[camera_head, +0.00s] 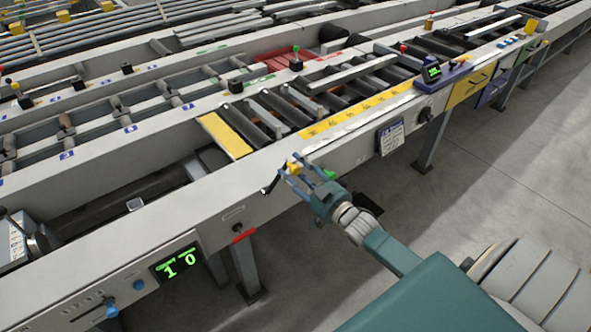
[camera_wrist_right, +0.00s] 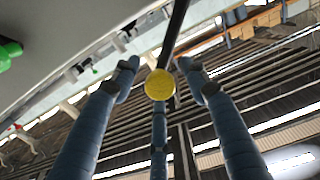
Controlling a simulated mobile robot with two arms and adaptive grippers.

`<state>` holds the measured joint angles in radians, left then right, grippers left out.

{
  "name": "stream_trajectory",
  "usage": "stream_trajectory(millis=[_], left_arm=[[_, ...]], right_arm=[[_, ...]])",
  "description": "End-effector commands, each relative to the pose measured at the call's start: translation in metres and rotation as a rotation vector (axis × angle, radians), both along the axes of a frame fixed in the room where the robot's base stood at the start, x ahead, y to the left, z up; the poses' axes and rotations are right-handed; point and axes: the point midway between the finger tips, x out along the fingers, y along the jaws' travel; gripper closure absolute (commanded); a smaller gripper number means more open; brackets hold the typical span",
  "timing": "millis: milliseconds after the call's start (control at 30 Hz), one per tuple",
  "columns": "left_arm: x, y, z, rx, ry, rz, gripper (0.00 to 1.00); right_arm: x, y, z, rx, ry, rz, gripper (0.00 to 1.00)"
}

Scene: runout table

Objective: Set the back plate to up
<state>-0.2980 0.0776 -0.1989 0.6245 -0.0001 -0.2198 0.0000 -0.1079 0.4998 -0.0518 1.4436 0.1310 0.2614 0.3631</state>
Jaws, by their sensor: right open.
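A lever with a round yellow knob (camera_head: 293,168) sticks out from the front rail of the runout table. In the right wrist view the yellow knob (camera_wrist_right: 160,84) is in front of the palm, on a dark rod. My right gripper (camera_head: 289,178) is open at the knob. Its fingers stand around the knob, with gaps at the sides; I cannot tell whether any finger touches it. A yellow plate (camera_head: 225,135) lies across the left end of the rollers and looks slightly sloped; I cannot tell whether it is the back plate. My left gripper is out of view.
A green knob (camera_head: 330,174) sits close to the right of the gripper, also in the wrist view (camera_wrist_right: 10,52). A green-digit display (camera_head: 175,263) is lower left. Floor at right is clear.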

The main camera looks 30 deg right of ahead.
Motion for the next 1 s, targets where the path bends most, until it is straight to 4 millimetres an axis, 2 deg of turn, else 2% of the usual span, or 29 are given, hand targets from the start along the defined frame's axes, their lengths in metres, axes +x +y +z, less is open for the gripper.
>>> stream_trajectory(millis=[167, 400, 767, 1000], left_arm=[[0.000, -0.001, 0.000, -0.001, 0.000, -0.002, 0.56], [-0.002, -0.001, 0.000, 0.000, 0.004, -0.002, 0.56], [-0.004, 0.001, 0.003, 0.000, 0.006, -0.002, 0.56], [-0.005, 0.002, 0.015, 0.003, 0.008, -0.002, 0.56]], right_arm=[[0.000, 0.000, 0.000, 0.000, 0.000, 0.000, 0.55], [0.000, 0.000, 0.000, 0.001, 0.000, 0.000, 1.00], [0.000, 0.002, 0.003, -0.022, -0.002, -0.001, 1.00], [-0.001, 0.013, 0.015, -0.137, -0.012, -0.001, 1.00]])
